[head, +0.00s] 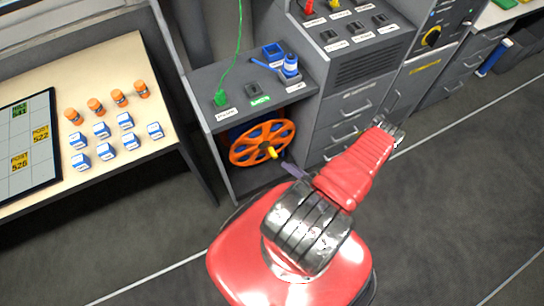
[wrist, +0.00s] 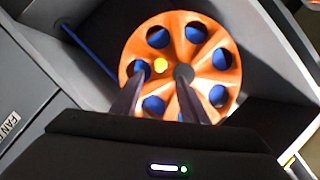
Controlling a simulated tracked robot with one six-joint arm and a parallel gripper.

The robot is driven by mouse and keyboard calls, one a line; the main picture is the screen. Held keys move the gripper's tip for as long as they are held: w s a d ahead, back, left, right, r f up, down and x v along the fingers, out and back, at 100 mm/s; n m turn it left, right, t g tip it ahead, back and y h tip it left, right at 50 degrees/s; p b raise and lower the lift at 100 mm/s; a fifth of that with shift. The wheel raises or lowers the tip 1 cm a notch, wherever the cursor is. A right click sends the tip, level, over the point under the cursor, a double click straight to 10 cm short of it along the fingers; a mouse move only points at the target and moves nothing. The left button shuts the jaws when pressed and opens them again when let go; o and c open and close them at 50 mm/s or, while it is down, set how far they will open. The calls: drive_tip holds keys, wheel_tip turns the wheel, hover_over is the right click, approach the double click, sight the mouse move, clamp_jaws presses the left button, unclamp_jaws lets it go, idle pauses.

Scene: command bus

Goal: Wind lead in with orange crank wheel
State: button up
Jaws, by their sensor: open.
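The orange crank wheel (head: 262,142) stands in the open bay under a grey counter, and it fills the upper middle of the wrist view (wrist: 178,50). Its yellow crank knob (head: 271,153) is at the wheel's lower right in the head view. In the wrist view the knob (wrist: 161,65) shows between my fingertips. My gripper (wrist: 161,72) is open, with its two dark fingers pointing at the wheel. Whether the fingers reach around the knob or stop short of it is unclear. The green lead (head: 239,40) rises from a green plug (head: 220,97) on the counter.
Grey drawers (head: 345,105) stand right of the bay. The bay's side walls flank the wheel.

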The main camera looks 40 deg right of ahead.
sight(276, 157)
drive_tip(key=shift+x, duration=5.75)
drive_tip(key=shift+c, duration=0.5)
clamp_jaws()
